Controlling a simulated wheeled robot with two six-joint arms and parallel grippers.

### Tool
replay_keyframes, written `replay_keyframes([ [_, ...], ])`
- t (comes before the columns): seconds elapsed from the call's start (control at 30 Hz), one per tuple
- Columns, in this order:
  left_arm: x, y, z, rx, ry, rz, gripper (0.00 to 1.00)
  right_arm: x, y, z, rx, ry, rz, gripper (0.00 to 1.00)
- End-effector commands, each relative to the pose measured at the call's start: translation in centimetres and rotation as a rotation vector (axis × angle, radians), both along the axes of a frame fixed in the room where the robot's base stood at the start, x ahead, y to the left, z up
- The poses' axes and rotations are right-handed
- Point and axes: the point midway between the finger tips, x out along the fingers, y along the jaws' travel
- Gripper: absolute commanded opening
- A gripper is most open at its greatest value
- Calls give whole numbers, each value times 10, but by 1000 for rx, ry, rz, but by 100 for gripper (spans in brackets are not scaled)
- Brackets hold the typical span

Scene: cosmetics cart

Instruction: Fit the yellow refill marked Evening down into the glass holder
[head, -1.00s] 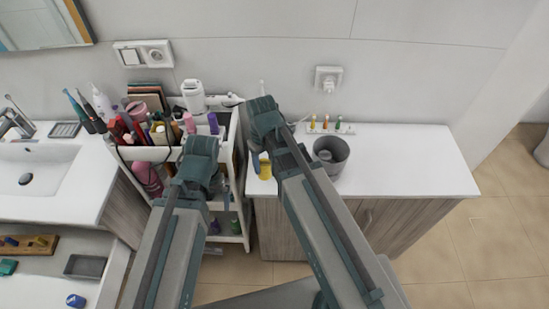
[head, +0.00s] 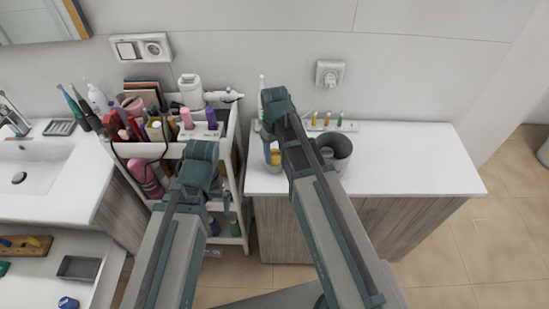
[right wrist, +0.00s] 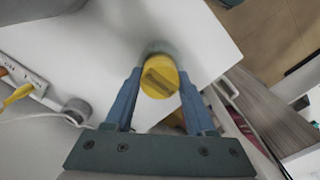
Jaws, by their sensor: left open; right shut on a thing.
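The yellow refill (head: 275,156) is between the fingers of my right gripper (head: 268,148), above the white counter. In the right wrist view, the refill's round yellow top (right wrist: 159,80) shows between the blue fingers of the right gripper (right wrist: 160,95), which is shut on it. The clear glass holder (head: 271,179) stands on the counter near its left edge; part of it shows behind the refill in the right wrist view (right wrist: 158,48). I cannot tell how deep the refill sits in it. No marking is readable. My left gripper (head: 213,187) is open, in front of the cart.
A white cart (head: 238,170) full of cosmetics stands left of the counter. A grey cup (head: 342,148) stands right of my right arm. A power strip (head: 348,126) with coloured plugs lies at the back. The counter's right side (head: 420,165) is clear.

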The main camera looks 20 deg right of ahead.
Motion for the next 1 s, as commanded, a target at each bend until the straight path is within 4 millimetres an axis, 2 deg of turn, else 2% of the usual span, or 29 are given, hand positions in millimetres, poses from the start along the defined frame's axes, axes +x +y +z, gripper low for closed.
replay_keyframes([
  [0.4, 0, 0, -6, 0, 0, 0, 100, 0, 0, -6, 0, 0, 0, 0],
  [0.43, 0, 0, -5, 0, 0, 0, 100, 0, 0, -5, 0, 0, 0, 59],
  [0.57, 0, 0, -5, 0, 0, 0, 100, 0, 0, -5, 0, 0, 0, 82],
  [0.6, 0, 0, -5, 0, 0, 0, 100, 0, 0, -5, 0, 0, 0, 85],
  [1.0, 0, 0, -1, 0, 0, 0, 100, 0, 0, -1, 0, 0, 0, 85],
])
